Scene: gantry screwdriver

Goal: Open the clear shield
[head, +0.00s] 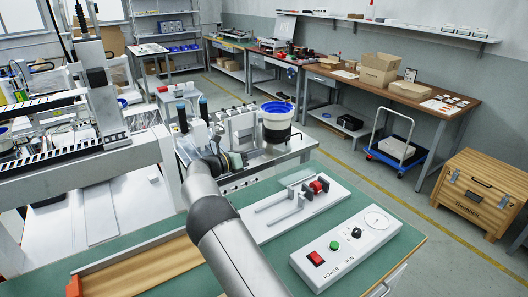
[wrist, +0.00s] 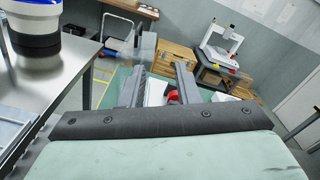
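The clear shield (head: 297,177) looks like a faint see-through panel at the back of a white fixture plate (head: 338,201) on the green-topped bench. A red block (head: 319,185) with dark parts sits beside it. My gripper (head: 238,160) is left of the fixture in the head view, apart from the shield, and partly hidden by my arm. In the wrist view my gripper (wrist: 160,90) has its two dark fingers spread with a gap between them and holds nothing. Part of the white fixture and a red part (wrist: 172,96) show beyond the fingers. A pale see-through panel (wrist: 146,48) shows behind the left finger; it may be the shield.
A control box (head: 345,246) with red and green buttons lies at the bench front. A wooden tray (head: 150,268) is at left. A blue-rimmed feeder bowl (head: 277,122) stands on the metal table behind. The green bench (head: 395,275) is bare around the box.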

